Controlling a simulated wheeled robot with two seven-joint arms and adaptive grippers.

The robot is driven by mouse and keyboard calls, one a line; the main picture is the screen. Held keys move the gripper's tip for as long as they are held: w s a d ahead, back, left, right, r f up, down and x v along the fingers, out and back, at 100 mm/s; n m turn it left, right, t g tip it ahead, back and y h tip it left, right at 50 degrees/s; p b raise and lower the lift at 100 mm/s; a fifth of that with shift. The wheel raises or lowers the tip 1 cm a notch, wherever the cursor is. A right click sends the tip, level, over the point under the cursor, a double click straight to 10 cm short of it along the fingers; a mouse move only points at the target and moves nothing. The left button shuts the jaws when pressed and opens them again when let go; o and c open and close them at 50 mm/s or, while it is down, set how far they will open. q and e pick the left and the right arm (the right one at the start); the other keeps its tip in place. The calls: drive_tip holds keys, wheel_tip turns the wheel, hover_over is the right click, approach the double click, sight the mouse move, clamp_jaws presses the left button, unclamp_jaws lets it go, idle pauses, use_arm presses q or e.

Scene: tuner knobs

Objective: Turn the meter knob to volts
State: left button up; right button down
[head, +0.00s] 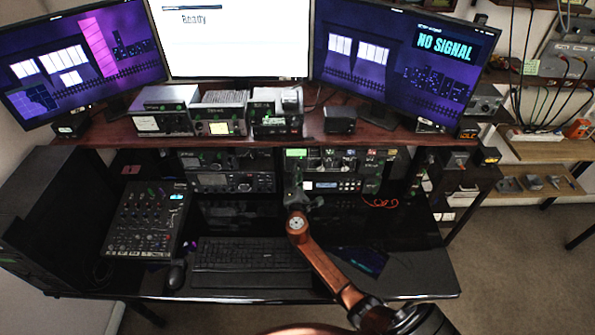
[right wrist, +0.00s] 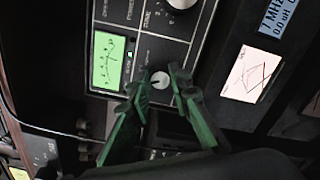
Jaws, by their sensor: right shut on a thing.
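The meter knob (right wrist: 160,80) is a small pale round knob on a dark tuner panel, beside the green-lit meter (right wrist: 109,60) in the right wrist view. My right gripper (right wrist: 162,76) has its two green fingers on either side of the knob and is shut on it. The knob's pointer mark and the lettering around it are too small to read. In the head view, my right gripper (head: 294,183) is at the front of the tuner (head: 296,153), under the desk's shelf, and hides the knob. My left gripper is not in view.
A larger white-marked knob (right wrist: 182,3) sits on the same panel. In the head view, a mixer (head: 146,222) and keyboard (head: 250,256) lie on the black desk. The shelf (head: 230,142) overhangs the equipment.

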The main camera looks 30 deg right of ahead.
drive_tip(key=shift+f+n+p, duration=0.1)
drive_tip(key=shift+n+p, duration=0.25)
drive_tip(key=shift+n, duration=0.75)
drive_tip(key=c, duration=1.8)
unclamp_jaws()
drive_tip(key=shift+o, duration=0.2)
drive_tip(key=v, duration=1.2)
drive_tip(key=shift+s, duration=0.1)
